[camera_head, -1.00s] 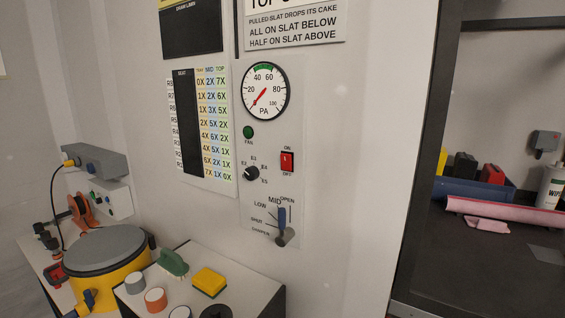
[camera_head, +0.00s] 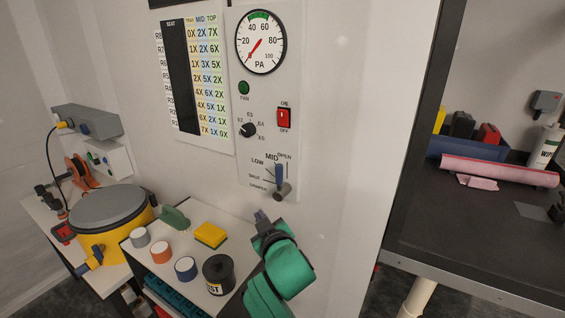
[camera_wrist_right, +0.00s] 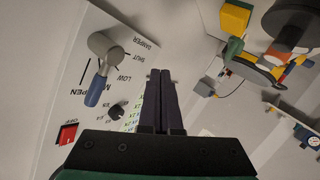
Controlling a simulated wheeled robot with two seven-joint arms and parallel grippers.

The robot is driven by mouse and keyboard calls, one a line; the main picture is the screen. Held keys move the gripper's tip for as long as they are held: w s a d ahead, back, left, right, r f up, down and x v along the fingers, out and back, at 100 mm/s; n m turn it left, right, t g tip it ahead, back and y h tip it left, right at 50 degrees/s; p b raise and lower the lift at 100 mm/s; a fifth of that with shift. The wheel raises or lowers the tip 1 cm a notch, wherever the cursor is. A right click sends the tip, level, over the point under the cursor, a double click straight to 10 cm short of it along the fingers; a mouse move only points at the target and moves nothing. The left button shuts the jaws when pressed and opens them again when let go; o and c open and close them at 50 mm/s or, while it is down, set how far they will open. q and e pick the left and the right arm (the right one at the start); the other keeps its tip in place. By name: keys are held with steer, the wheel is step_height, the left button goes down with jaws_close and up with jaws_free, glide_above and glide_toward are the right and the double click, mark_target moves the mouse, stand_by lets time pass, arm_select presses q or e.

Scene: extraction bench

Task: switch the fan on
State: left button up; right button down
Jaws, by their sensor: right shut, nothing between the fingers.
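The fan's red rocker switch (camera_head: 284,118) is on the white wall panel, between the ON and OFF labels. It also shows at the lower left of the right wrist view (camera_wrist_right: 67,133). A round green lamp (camera_head: 244,88) labelled FAN is to its left. The PA gauge (camera_head: 260,42) above has its red needle low on the scale. My right gripper (camera_head: 262,216) is shut and empty, below the panel and apart from the switch. Its closed fingers (camera_wrist_right: 160,75) point up the middle of the wrist view. My left gripper is not in view.
The damper lever (camera_head: 280,178) with a blue handle sticks out below the switch, and a black selector knob (camera_head: 248,130) is left of it. A side table holds a yellow sponge (camera_head: 210,235), a black pot (camera_head: 218,274) and small jars. A dark hood stands at right.

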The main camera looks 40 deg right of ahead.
mark_target(283, 118)
step_height(283, 118, up, 19)
steer(key=w+n+t+h, duration=0.1)
steer(key=t+h, duration=0.3)
steer(key=t, duration=0.2)
steer(key=shift+d+h, duration=0.3)
steer(key=shift+d, duration=0.05)
steer(key=shift+d, duration=0.1)
steer(key=shift+w+d+r+p, duration=0.25)
steer(key=shift+w+d+p, duration=0.25)
steer(key=shift+d, duration=0.85)
steer(key=shift+w+d+r+p, duration=0.2)
steer(key=shift+w+d+p, duration=0.3)
steer(key=shift+d, duration=0.9)
steer(key=shift+w+d+r+p, duration=0.25)
steer(key=shift+d+p, duration=0.4)
steer(key=shift+d, duration=0.7)
